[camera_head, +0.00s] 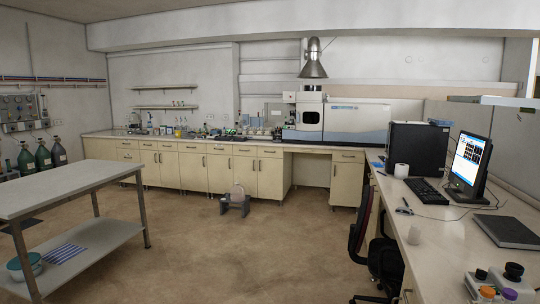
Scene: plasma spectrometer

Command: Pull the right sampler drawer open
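The spectrometer (343,119), a white and blue-grey instrument, stands on the back counter under a metal exhaust hood (313,66). Cream cabinets with a row of top drawers run below this counter. A drawer (347,157) at the right end of the row, right of an open knee space, looks shut. Another drawer (270,153), left of the knee space, also looks shut. No label shows, so I cannot tell which one is the right sampler drawer. Neither of my grippers is in view.
A metal-legged table (62,188) stands at left. A small grey stool-like object (236,203) sits before the cabinets. A black chair (370,245) is beside the right desk (450,245), which holds a monitor (469,165). The middle floor is clear.

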